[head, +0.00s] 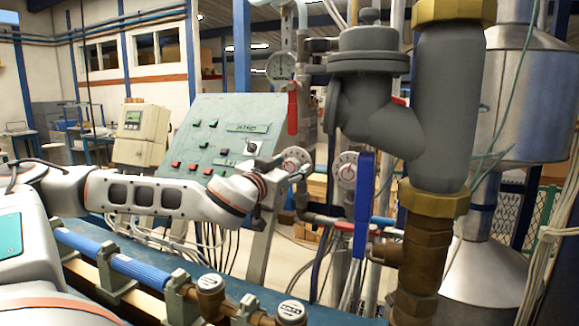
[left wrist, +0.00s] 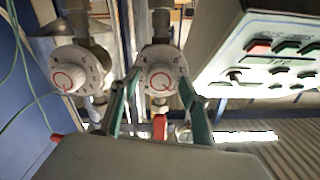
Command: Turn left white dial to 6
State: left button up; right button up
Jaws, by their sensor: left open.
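The left white dial (head: 295,159) stands right of the green control panel in the head view, partly hidden by my left gripper. In the left wrist view this dial (left wrist: 160,72) is face-on, with a red ring mark on its white face; its numbers are too small to read. My left gripper (head: 279,172) is at the dial. In the left wrist view my left gripper (left wrist: 158,86) has its two green fingers apart, one on each side of the dial's lower part. I cannot tell whether they touch it. My right gripper is not in view.
A second white dial (head: 347,170) is to the right, behind a blue lever (head: 363,205). The control panel (head: 222,138) is close on the left. A thick grey pipe (head: 448,110) and brass fittings stand at right. Blue pipes (head: 140,270) run along the front.

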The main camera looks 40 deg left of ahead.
pick_arm(q)
jog(key=c, duration=1.1)
